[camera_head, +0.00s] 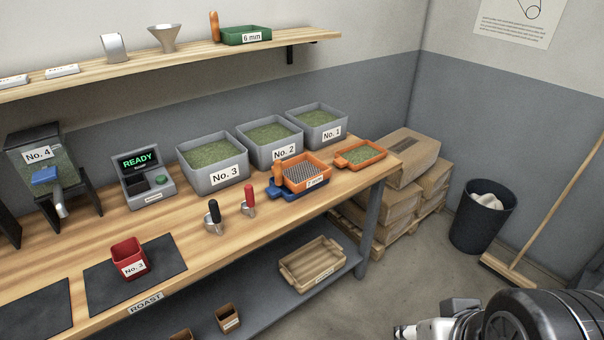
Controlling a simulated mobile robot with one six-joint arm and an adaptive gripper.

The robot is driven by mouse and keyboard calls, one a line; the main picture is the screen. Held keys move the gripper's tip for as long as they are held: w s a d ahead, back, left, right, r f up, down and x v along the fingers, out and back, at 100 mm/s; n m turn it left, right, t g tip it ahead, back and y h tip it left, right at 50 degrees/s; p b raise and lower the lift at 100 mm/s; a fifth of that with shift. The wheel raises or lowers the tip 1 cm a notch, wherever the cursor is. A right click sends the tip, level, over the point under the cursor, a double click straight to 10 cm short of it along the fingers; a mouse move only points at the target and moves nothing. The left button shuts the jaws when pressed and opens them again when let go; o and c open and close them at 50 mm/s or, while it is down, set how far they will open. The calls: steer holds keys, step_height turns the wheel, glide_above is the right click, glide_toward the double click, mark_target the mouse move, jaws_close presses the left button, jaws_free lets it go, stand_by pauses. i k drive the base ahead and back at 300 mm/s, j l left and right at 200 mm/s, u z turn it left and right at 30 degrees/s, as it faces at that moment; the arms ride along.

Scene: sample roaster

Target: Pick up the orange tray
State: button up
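The orange tray (369,162) lies flat near the right end of the wooden bench, with green beans in it and a short handle at its left. Just left of it is an orange sieve (309,184) with an upright handle and a white label, sitting on a blue tray (284,193). My gripper (404,331) is partly in view at the bottom edge, well below and apart from the orange tray. Its fingers are cut off by the frame, so their opening cannot be made out.
Grey bins No. 1 (327,134), No. 2 (283,155) and No. 3 (222,178) stand behind. Two scoops stand in front of No. 3. Cardboard boxes (392,205) are stacked right of the bench, with a dark waste bin (480,226) beyond. The floor before them is clear.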

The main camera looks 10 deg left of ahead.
mark_target(357, 156)
steer(key=i+l+u, duration=0.1)
steer(key=u, duration=0.4)
steer(key=i+l+u, duration=0.15)
steer(key=u, duration=0.3)
steer(key=i+l+u, duration=0.1)
steer(key=l, duration=0.3)
steer(key=i+l+u, duration=0.1)
steer(key=l, duration=0.3)
steer(key=i+l+u, duration=0.1)
steer(key=i+l, duration=0.15)
steer(key=l, duration=0.2)
steer(key=i+l+u, duration=0.1)
steer(key=l, duration=0.3)
